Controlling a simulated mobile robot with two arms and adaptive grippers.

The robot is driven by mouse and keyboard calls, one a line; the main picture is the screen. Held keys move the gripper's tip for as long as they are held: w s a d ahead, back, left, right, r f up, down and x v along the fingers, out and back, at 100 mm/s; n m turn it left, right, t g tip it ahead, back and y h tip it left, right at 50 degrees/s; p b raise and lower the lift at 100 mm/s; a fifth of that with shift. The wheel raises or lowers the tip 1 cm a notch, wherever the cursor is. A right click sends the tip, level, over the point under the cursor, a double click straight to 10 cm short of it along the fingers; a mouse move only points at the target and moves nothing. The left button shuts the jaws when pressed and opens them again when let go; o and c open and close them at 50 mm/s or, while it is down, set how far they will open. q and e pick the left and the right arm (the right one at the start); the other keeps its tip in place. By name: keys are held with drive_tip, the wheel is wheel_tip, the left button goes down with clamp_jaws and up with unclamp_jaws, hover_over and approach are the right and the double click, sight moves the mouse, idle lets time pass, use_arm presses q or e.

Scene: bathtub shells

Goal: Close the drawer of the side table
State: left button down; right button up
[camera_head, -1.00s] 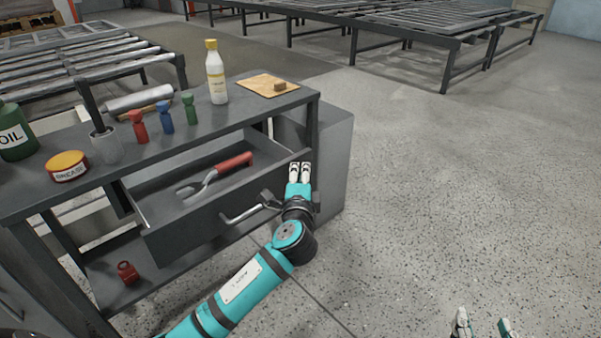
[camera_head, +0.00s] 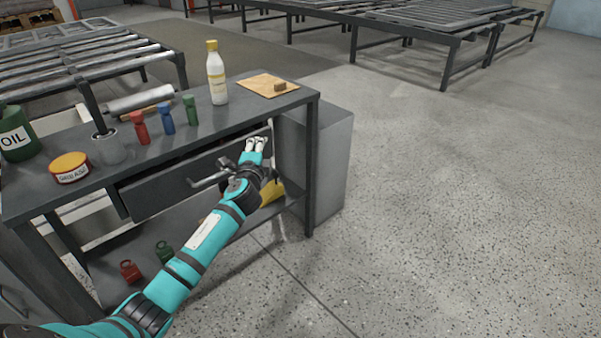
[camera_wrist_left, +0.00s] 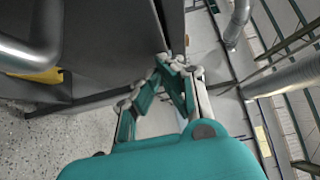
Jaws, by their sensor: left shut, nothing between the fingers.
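The dark grey side table (camera_head: 310,150) stands at the left in the head view. I cannot tell whether a small gap is left. The metal drawer handle (camera_head: 207,181) sticks out of the front; it also shows at the left of the left wrist view (camera_wrist_left: 30,55). My left gripper (camera_head: 255,146) is shut and empty, with its fingertips at the right end of the drawer front. The wrist view shows the fingertips (camera_wrist_left: 175,64) close to a dark edge. My right gripper is out of view.
The tabletop holds a white bottle (camera_head: 216,75), a wooden board (camera_head: 262,83), an oil can (camera_head: 15,138), a grease tin (camera_head: 70,168) and several small coloured items. The lower shelf holds red (camera_head: 130,271) and green items. Open floor (camera_head: 450,200) lies to the right.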

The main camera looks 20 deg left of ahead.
use_arm(q)
drive_tip(key=shift+w+a, duration=0.25)
drive_tip(key=shift+a, duration=0.35)
drive_tip(key=shift+w+a, duration=0.25)
drive_tip(key=shift+a, duration=0.4)
drive_tip(key=shift+w+a, duration=0.25)
drive_tip(key=shift+a, duration=0.35)
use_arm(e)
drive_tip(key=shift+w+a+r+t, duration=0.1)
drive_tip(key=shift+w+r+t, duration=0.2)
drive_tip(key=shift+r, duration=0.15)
